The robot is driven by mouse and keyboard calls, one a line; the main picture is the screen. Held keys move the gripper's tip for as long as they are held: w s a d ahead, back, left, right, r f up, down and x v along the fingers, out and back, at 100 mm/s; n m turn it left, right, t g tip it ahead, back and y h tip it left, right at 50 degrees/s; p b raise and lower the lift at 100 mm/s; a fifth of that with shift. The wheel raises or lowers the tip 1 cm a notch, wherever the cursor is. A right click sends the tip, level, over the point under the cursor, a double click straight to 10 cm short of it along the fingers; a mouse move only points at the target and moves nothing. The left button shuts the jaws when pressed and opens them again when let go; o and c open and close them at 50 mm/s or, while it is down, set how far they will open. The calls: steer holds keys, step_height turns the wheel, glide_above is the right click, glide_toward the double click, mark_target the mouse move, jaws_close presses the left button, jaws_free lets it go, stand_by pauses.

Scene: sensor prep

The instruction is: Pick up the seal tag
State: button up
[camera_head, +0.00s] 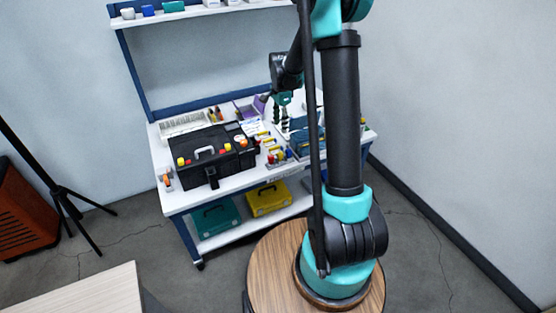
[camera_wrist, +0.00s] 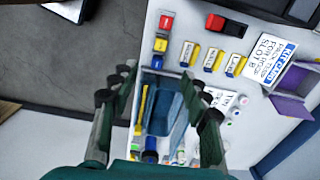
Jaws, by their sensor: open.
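I cannot tell for certain which item is the seal tag. The bin holds a yellow stick-like tool (camera_wrist: 142,104) and other small items. In the head view my gripper (camera_head: 283,112) is over the bench's right part, its fingers small and hard to make out.
Several yellow-and-white blocks (camera_wrist: 211,59), a red-and-black piece (camera_wrist: 226,25), a printed card (camera_wrist: 270,62) and a purple bin (camera_wrist: 290,105) lie to the right in the wrist view. A black case (camera_head: 210,163) stands on the workbench (camera_head: 235,182). A shelf (camera_head: 190,14) runs above.

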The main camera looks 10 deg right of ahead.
mark_target(280, 153)
step_height(280, 153, down, 17)
steer(key=shift+f, duration=0.1)
stand_by(0.7)
steer(key=shift+c, duration=0.6)
steer(key=c, duration=0.7)
